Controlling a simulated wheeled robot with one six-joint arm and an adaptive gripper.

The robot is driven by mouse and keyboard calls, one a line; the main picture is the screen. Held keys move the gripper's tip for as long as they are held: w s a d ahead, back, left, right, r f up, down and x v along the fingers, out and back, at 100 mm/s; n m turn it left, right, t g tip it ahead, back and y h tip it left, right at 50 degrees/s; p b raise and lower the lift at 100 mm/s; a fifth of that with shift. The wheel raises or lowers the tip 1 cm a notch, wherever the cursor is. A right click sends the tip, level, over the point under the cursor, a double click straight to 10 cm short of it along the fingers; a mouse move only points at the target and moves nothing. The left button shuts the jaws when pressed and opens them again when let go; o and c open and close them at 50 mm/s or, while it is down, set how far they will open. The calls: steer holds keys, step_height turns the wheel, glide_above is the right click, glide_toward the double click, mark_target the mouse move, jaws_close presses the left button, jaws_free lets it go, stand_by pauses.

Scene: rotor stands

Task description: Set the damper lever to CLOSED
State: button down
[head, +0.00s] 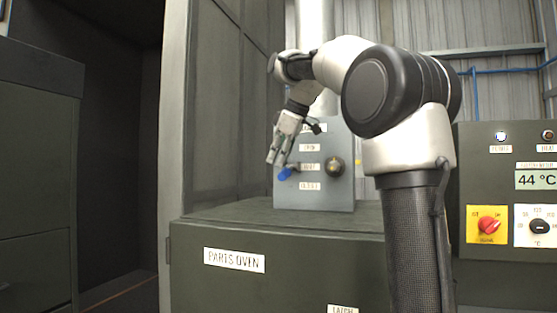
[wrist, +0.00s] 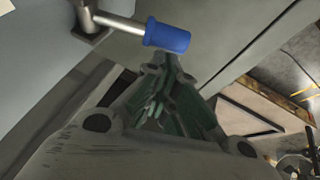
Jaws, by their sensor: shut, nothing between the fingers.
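The damper lever has a blue handle (head: 285,173) and a round brass-coloured pivot (head: 335,166) on a grey panel box (head: 342,199). The lever points left, its handle beside the middle label (head: 309,167), above the lowest label (head: 310,186), which seems to read CLOSED. My gripper (head: 277,159) is shut and empty, pointing down just above the blue handle. In the wrist view the blue handle (wrist: 168,37) and its metal rod lie just beyond my fingertips (wrist: 168,68). I cannot tell whether they touch.
The panel box stands on the parts oven (head: 205,280), with a pipe (head: 314,25) rising behind it. A tall grey cabinet wall (head: 215,110) is at left. A control panel (head: 490,150) with a red knob and 44 °C display is at right. My arm covers the middle right.

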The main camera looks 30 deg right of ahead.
mark_target(287, 172)
steer(key=shift+d+f, duration=0.1)
steer(key=shift+f, duration=0.1)
steer(key=shift+s+f, duration=0.15)
steer(key=shift+f, duration=0.2)
steer(key=shift+s+f+h, duration=0.1)
steer(key=shift+f+h, duration=0.2)
steer(key=shift+f, duration=0.25)
steer(key=shift+f+t, duration=0.3)
steer(key=shift+f, duration=0.25)
steer(key=shift+r, duration=0.1)
